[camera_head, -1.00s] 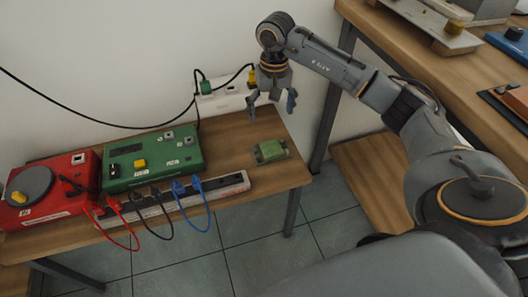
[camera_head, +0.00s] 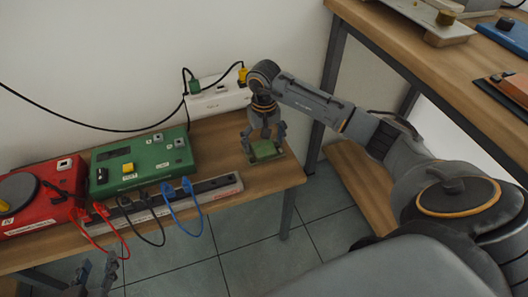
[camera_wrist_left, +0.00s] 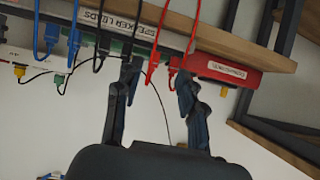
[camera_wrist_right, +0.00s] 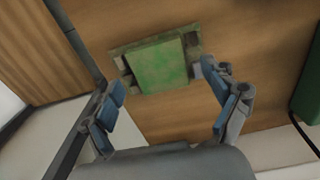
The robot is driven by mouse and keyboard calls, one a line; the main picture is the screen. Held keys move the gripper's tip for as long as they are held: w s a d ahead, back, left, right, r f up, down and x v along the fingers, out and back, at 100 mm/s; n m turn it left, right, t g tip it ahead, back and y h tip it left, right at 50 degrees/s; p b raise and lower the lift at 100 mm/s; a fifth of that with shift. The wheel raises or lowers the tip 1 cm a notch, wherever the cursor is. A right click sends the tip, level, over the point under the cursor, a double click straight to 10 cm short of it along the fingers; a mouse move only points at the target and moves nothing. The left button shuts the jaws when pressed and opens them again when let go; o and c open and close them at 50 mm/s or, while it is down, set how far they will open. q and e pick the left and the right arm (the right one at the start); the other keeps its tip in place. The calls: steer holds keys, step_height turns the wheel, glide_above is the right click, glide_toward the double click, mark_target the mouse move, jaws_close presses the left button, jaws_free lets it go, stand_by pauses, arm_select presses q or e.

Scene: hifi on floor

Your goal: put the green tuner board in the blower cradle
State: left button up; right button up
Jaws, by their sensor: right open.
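The green tuner board (camera_head: 264,151) lies on the right end of the low wooden table. In the right wrist view the board (camera_wrist_right: 160,65) lies flat, just beyond my fingers. My right gripper (camera_head: 264,138) is open and points down over the board, with a finger at either side; I cannot tell whether they touch it. My left gripper (camera_head: 95,272) is low at the front left, partly cut off; its fingers stand apart and empty in the left wrist view (camera_wrist_left: 157,78). I cannot make out which thing is the blower cradle.
A green box (camera_head: 142,160) and a red box (camera_head: 42,193) stand left on the low table (camera_head: 218,150). A strip with plugged red, black and blue leads (camera_head: 217,186) runs along its front. A white power strip (camera_head: 218,98) is behind. A higher bench (camera_head: 400,45) is right.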

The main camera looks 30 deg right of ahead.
steer(key=shift+f, duration=0.8)
arm_select(q)
steer(key=shift+w+d+r+t, duration=0.25)
steer(key=shift+w+r+t, duration=0.25)
steer(key=shift+r, duration=0.25)
arm_select(e)
steer(key=c, duration=1.4)
